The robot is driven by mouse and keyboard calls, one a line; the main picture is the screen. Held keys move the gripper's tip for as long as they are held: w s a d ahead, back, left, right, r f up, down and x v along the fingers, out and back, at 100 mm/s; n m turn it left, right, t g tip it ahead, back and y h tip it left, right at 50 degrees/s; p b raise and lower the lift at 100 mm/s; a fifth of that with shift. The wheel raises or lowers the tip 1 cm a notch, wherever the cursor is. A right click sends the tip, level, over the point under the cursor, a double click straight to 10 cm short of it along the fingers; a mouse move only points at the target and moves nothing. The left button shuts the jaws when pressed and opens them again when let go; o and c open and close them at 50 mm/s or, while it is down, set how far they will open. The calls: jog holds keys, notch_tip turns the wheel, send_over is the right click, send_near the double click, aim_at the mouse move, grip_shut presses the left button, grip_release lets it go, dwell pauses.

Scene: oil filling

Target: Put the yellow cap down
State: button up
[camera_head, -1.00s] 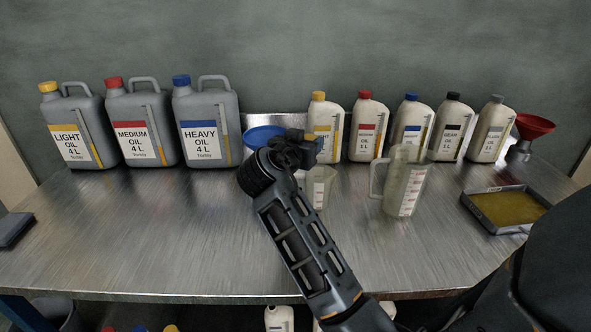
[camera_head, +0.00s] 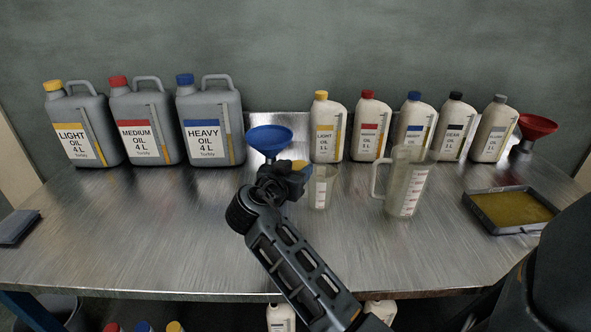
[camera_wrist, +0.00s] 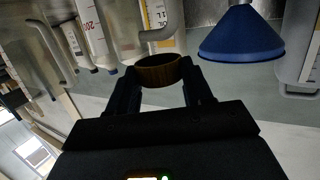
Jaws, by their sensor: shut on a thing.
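The yellow cap (camera_wrist: 158,73) is held between the two fingertips of my gripper (camera_wrist: 160,80) in the wrist view, where it looks dark amber. In the head view my gripper (camera_head: 297,167) is over the middle of the bench, and a bit of the cap (camera_head: 300,164) shows yellow at its tip. The gripper is just in front of the blue funnel (camera_head: 269,137) and left of a small measuring cup (camera_head: 321,186). Whether the cap touches anything beneath it cannot be told.
The metal bench (camera_head: 130,235) is clear at front left. Grey jugs (camera_head: 212,135) stand at back left. Several small bottles (camera_head: 327,135) line the back right. A larger measuring jug (camera_head: 405,185), a tray of amber liquid (camera_head: 512,210) and a red funnel (camera_head: 536,127) are at right.

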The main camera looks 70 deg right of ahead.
jog(key=shift+f, duration=0.3)
jog(key=o, duration=1)
jog(key=shift+r, duration=0.1)
jog(key=shift+r, duration=0.2)
jog(key=shift+a+r, duration=0.1)
jog(key=shift+a, duration=0.1)
jog(key=a+r+b, duration=0.1)
jog(key=a+r, duration=0.1)
jog(key=a, duration=0.9)
jog(key=shift+w+a, duration=0.15)
jog(key=shift+a, duration=0.05)
jog(key=shift+r, duration=0.1)
